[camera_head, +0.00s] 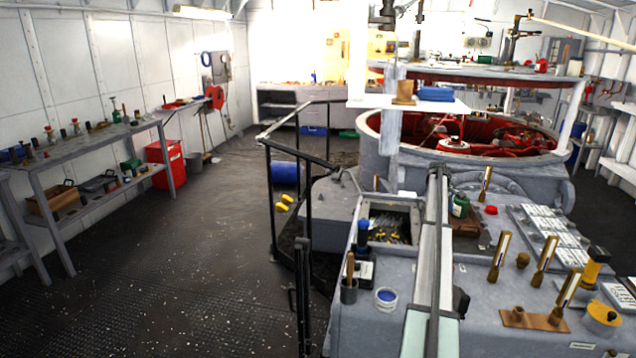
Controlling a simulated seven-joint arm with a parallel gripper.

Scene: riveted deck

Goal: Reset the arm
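My gripper does not show in this view, so I cannot see its fingers or whether it holds anything. A long pale beam (430,262) runs from the bottom edge up over the grey deck housing (400,300). I cannot tell whether this beam is part of my arm. The task names no other object.
Several brass-coloured upright tools, a blue-topped tub (386,299) and a yellow-and-black device (601,315) stand on the housing. A dark railing (308,170) stands left of it. A long bench (90,140) lines the left wall. The floor (180,270) between is mostly open.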

